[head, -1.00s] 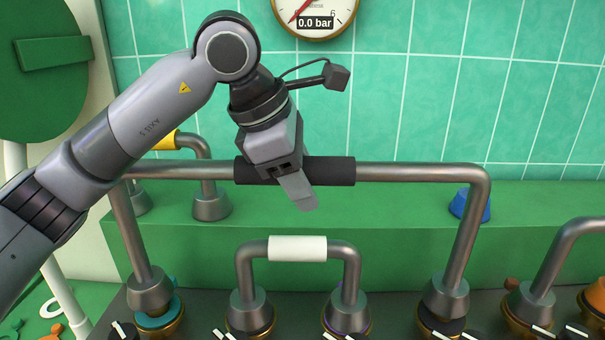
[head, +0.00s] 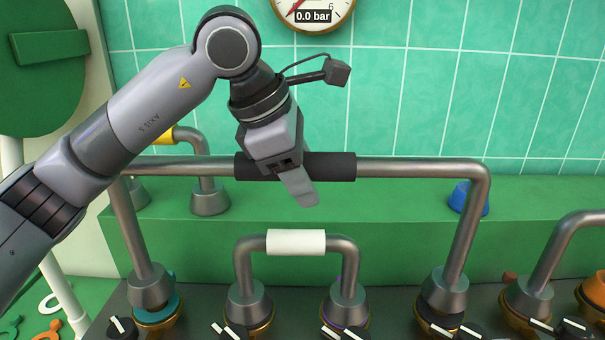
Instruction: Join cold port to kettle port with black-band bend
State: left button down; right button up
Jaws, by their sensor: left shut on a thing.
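The black-band bend is a wide grey pipe with a black sleeve (head: 335,167) at the middle of its top bar. My left gripper (head: 298,185) is shut on that sleeve from above, hiding part of it. The bend is upright, with both legs down. Its left foot (head: 150,290) is over a brass port with a teal ring (head: 160,311). Its right foot (head: 443,292) is over a port with a dark ring (head: 438,319). I cannot tell whether the feet are fully seated. No labels show which port is cold or kettle. My right gripper is not in view.
A smaller white-band bend (head: 296,242) stands on two ports between the legs. Another grey bend (head: 550,262) is at right. A yellow-band bend (head: 200,180) and a blue cap (head: 467,197) are on the green ledge (head: 400,222). A gauge (head: 313,12) reads 0.0 bar.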

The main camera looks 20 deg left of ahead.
pick_arm(q)
jog(key=shift+r, duration=0.1)
jog(key=shift+f+b, duration=0.9)
jog(key=shift+f, duration=0.15)
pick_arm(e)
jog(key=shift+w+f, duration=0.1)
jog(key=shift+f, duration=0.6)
pick_arm(q)
jog(key=shift+f+b, duration=0.35)
jog(key=shift+f, duration=0.05)
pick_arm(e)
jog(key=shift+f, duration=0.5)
pick_arm(q)
jog(key=shift+c, duration=2.4)
grip_release()
jog(key=shift+f, duration=0.3)
jog(key=shift+s+a+r, duration=0.1)
jog(key=shift+s+r, duration=0.05)
jog(key=shift+r, duration=0.35)
jog(key=v, duration=0.6)
jog(key=shift+s+r, duration=0.1)
jog(key=shift+r, duration=0.1)
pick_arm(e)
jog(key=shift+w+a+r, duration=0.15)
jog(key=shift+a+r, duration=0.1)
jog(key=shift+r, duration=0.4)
